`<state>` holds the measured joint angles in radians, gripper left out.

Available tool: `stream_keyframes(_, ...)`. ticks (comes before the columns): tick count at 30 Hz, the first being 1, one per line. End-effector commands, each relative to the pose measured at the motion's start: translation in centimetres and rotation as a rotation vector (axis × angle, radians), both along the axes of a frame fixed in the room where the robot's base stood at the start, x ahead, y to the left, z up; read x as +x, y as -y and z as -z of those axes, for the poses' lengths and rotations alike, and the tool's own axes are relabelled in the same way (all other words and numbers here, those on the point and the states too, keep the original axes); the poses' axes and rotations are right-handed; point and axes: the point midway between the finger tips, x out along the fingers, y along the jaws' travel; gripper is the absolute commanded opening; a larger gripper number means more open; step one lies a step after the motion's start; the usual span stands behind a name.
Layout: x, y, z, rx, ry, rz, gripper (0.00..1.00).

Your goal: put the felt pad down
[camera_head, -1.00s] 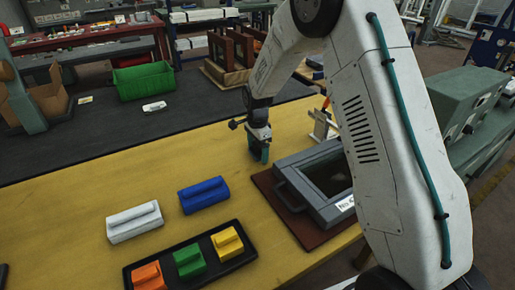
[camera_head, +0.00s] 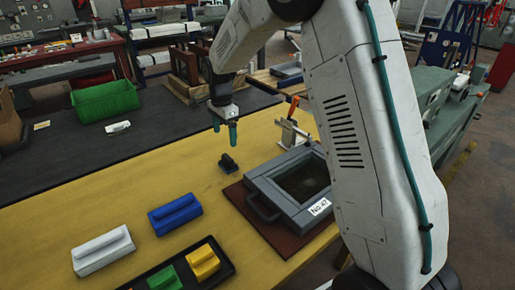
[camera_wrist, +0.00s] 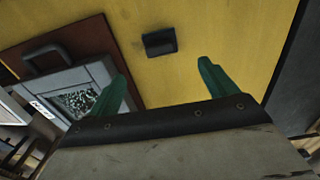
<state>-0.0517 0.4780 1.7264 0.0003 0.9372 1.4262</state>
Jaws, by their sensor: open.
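A small dark block, which looks like the felt pad (camera_head: 228,163), lies on the yellow table top (camera_head: 120,195), left of the grey frame. In the wrist view the pad (camera_wrist: 159,42) lies flat on the yellow surface, beyond the fingertips and apart from them. My gripper (camera_head: 225,132) is open and empty above the pad, its green fingers pointing down. In the wrist view the fingers of my gripper (camera_wrist: 162,72) stand wide apart with nothing between them.
A grey handled frame (camera_head: 266,178) labelled No.47 lies on a brown board (camera_head: 240,200). Blue (camera_head: 175,214) and white (camera_head: 103,250) blocks sit front left, near a black tray (camera_head: 222,270) with coloured blocks. A small fixture (camera_head: 291,132) stands behind the frame. The table's left stretch is clear.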

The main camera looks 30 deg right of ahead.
Motion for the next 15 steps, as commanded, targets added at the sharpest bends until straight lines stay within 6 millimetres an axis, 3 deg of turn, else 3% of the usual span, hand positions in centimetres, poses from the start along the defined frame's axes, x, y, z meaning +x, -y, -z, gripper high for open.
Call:
stream_keyframes(4,-0.6,0.1,-0.9,0.0,0.004,-0.022,0.85)
stream_keyframes(8,-3.2,0.5,-4.1,-0.001,0.016,-0.115,0.85)
stream_keyframes(15,-12.1,1.5,-11.3,-0.008,0.041,-0.414,0.85)
